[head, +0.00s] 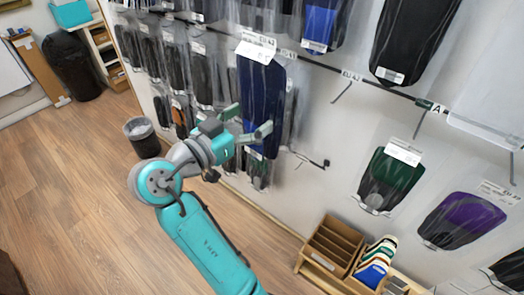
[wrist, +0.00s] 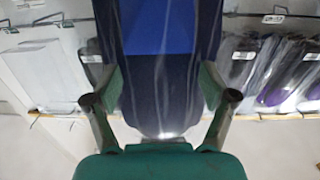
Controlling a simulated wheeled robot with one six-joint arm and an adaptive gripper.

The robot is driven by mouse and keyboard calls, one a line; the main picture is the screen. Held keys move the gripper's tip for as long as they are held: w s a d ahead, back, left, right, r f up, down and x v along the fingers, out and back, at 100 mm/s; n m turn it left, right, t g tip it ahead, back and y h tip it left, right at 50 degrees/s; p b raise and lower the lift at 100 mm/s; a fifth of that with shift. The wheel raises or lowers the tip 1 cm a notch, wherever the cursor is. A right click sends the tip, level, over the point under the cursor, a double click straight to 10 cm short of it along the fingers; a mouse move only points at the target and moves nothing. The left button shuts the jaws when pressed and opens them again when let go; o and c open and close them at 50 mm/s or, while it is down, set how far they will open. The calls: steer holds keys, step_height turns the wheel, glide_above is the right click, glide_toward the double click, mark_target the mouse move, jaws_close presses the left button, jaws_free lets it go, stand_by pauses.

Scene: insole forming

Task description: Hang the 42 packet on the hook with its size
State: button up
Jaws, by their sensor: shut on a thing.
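My gripper (head: 248,122) is shut on a dark blue insole packet (head: 262,90) and holds it upright close to the wall of hanging packets. A white label (head: 256,52) is at the packet's top; its print is too small to read surely. In the wrist view the packet (wrist: 165,75) stands between the two green-padded fingers, bright blue above and navy below; its top is out of frame. An empty hook (head: 342,92) sticks out right of the packet under a small size tag (head: 351,76). I cannot tell whether the held packet's hole is on a hook.
Black packets (head: 174,65) hang in rows to the left. A green packet (head: 390,178) and a purple packet (head: 462,220) hang to the lower right. A wooden divider box (head: 332,247) stands below. A bin (head: 141,137) is by the wall; the floor at left is clear.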

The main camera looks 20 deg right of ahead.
steer(key=shift+y, duration=0.6)
steer(key=r, duration=0.7)
steer(key=a+r, duration=0.1)
steer(key=r, duration=1.2)
steer(key=shift+s+a+r, duration=0.25)
steer(key=shift+s+r, duration=0.05)
steer(key=shift+r, duration=0.1)
steer(key=r+x, duration=0.1)
steer(key=x, duration=0.6)
steer(key=shift+w+d, duration=0.2)
steer(key=shift+d, duration=0.2)
steer(key=x, duration=1.5)
steer(key=shift+r, duration=0.3)
steer(key=shift+w+d+f, duration=0.1)
steer(key=shift+d, duration=0.05)
stand_by(0.5)
